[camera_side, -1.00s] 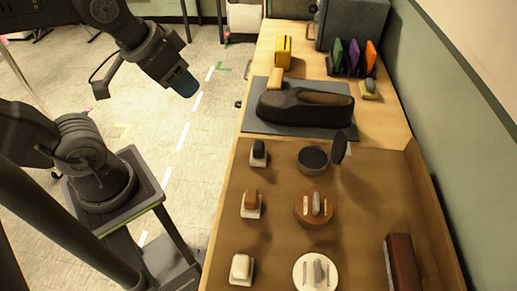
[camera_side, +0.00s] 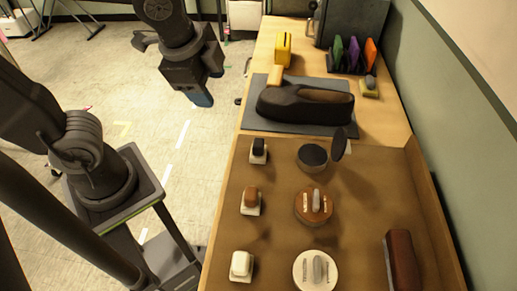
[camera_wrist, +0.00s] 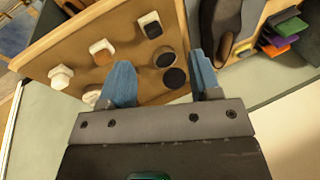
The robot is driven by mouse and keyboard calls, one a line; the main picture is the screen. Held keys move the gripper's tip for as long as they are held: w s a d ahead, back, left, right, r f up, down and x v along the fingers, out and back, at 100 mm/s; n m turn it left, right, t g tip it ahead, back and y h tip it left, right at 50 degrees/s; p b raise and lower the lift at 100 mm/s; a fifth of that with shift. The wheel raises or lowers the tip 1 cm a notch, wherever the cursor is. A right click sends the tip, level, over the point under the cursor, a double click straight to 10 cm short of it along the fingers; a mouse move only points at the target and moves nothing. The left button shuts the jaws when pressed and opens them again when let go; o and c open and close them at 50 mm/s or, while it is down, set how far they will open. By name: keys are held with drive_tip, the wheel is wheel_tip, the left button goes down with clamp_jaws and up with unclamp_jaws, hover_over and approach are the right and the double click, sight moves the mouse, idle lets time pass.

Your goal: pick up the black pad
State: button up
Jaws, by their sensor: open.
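The black pad (camera_side: 259,147) is a small dark block on a white base in the tan tray, at the far end of the left row. It also shows near the top of the wrist view (camera_wrist: 152,29). A brown pad (camera_side: 251,194) and a white pad (camera_side: 240,263) stand in the same row. My gripper (camera_side: 203,98) hangs high over the floor side, left of the bench and apart from the black pad. In the wrist view its blue fingers (camera_wrist: 162,80) are spread with nothing held between them.
Right of the pads stand a black tin (camera_side: 312,159) with its lid (camera_side: 340,144) raised, a brown tin (camera_side: 314,206) and a white tin (camera_side: 316,271). A dark shoe (camera_side: 300,106) lies on a grey mat (camera_side: 250,120) behind. A brown block (camera_side: 402,260) sits right.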

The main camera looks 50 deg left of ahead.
drive_tip(key=w+d+f+m+y, duration=0.2)
drive_tip(key=w+d+f+m, duration=0.2)
drive_tip(key=d+m, duration=0.8)
drive_tip(key=m, duration=0.4)
approach(259, 142)
drive_tip(key=shift+g, duration=0.4)
drive_tip(key=x, duration=0.5)
drive_tip(key=shift+w+d, duration=0.25)
drive_tip(key=shift+d, duration=0.15)
drive_tip(key=shift+a+x, duration=0.2)
drive_tip(key=shift+x, duration=1.15)
drive_tip(key=shift+a+x, duration=0.2)
drive_tip(key=shift+x, duration=1.15)
drive_tip(key=shift+r, duration=0.15)
drive_tip(key=c, duration=1)
